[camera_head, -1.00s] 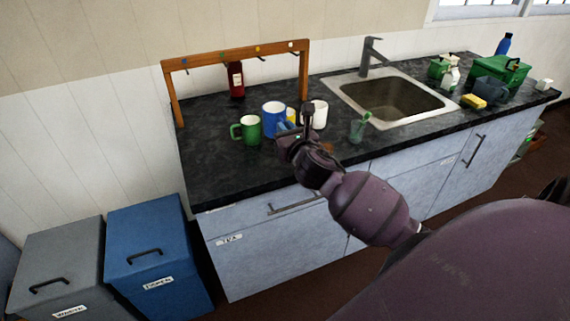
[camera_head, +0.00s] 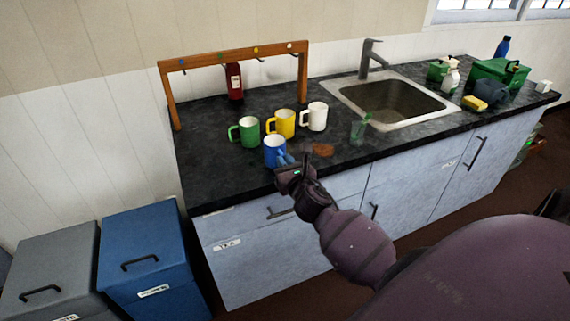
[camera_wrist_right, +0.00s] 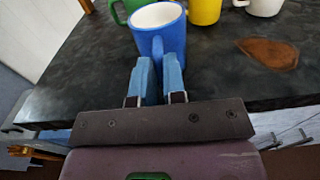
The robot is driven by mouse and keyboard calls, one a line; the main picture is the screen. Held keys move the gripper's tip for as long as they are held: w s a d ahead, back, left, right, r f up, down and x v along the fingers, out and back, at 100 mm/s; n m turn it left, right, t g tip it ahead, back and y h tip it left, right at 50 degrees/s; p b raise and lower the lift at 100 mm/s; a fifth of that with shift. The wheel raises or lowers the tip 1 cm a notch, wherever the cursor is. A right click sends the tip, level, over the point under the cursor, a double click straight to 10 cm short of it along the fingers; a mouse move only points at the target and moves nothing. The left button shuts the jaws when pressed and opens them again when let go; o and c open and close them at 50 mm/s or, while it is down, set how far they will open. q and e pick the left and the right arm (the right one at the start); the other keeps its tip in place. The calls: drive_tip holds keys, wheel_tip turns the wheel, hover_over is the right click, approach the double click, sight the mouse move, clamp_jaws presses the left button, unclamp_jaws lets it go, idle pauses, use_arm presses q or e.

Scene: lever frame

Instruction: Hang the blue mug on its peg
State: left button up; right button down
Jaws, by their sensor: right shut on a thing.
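The blue mug (camera_head: 274,153) is upright near the front edge of the counter, in front of the green and yellow mugs. My right gripper (camera_head: 287,160) is shut on its handle. The right wrist view shows the mug (camera_wrist_right: 160,30) just beyond the two blue fingers (camera_wrist_right: 159,68), the handle between them. I cannot tell whether its base touches the counter. The wooden peg frame (camera_head: 235,56) stands at the back left, with small coloured markers along its top bar and pegs beneath. My left gripper is not in view.
Green (camera_head: 249,132), yellow (camera_head: 284,123) and white (camera_head: 317,116) mugs stand between the blue mug and the frame. A red bottle (camera_head: 234,80) stands by the frame. A brown patch (camera_head: 323,150) and a clear green-tinted cup (camera_head: 360,128) lie right, before the sink (camera_head: 395,98).

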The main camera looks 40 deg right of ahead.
drive_tip(key=c, duration=1.6)
unclamp_jaws()
drive_tip(key=shift+f, duration=0.1)
drive_tip(key=shift+c, duration=0.2)
drive_tip(key=o, duration=0.5)
drive_tip(key=shift+c, duration=0.2)
